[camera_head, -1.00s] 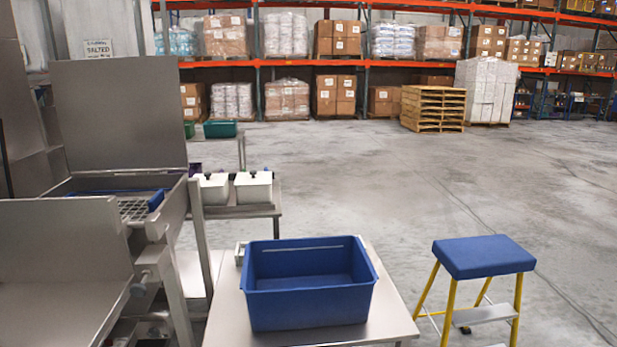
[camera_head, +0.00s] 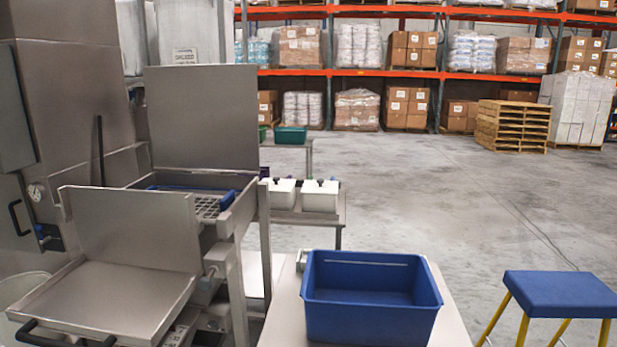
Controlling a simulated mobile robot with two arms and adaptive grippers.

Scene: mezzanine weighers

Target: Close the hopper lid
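The hopper (camera_head: 232,214) is a steel box at left centre. Its flat steel lid (camera_head: 203,118) stands upright at the back, open. A metal grid (camera_head: 208,204) and a blue edge show inside the opening. In front of it is a lower steel tray (camera_head: 103,300) with an upright steel panel (camera_head: 130,228) behind it. Neither of my grippers shows in the head view.
A blue tub (camera_head: 372,322) stands on a steel table (camera_head: 285,325) right of the hopper. A blue-topped step stool (camera_head: 560,292) is at the right. Two white containers (camera_head: 320,195) sit on a bench behind. The floor beyond is clear up to stacked pallets (camera_head: 513,125).

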